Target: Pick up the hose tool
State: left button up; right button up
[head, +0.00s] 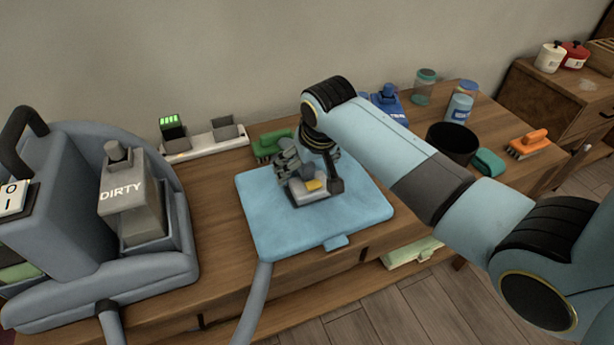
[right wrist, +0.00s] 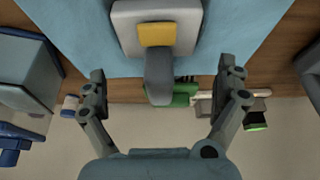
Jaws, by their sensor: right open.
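The hose tool is a grey piece with a yellow patch (head: 315,185), lying on a light blue pad (head: 265,225) on the wooden table. In the right wrist view the hose tool (right wrist: 158,68) is at the top centre, its grey handle pointing toward my gripper. My right gripper (head: 308,168) is over the tool, open, and partly covers it in the head view. In the right wrist view its fingertips (right wrist: 160,80) are spread either side of the handle, with gaps on both sides. My left gripper is not in view.
A grey-blue machine with a tank marked DIRTY (head: 130,205) stands at the left. Behind the pad are a green brush (head: 268,146) and a white charger strip (head: 205,143). A black pot (head: 453,146), jars and an orange brush (head: 530,144) stand right, beyond my arm.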

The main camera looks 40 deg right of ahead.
aim_at(305, 171)
jog(key=x, duration=0.4)
jog(key=shift+w+d+f, duration=0.15)
jog(key=shift+w+f, duration=0.05)
jog(key=shift+w, duration=0.15)
jog(key=c, duration=1.4)
notch_tip(305, 171, up, 10)
jog(key=shift+r, duration=0.1)
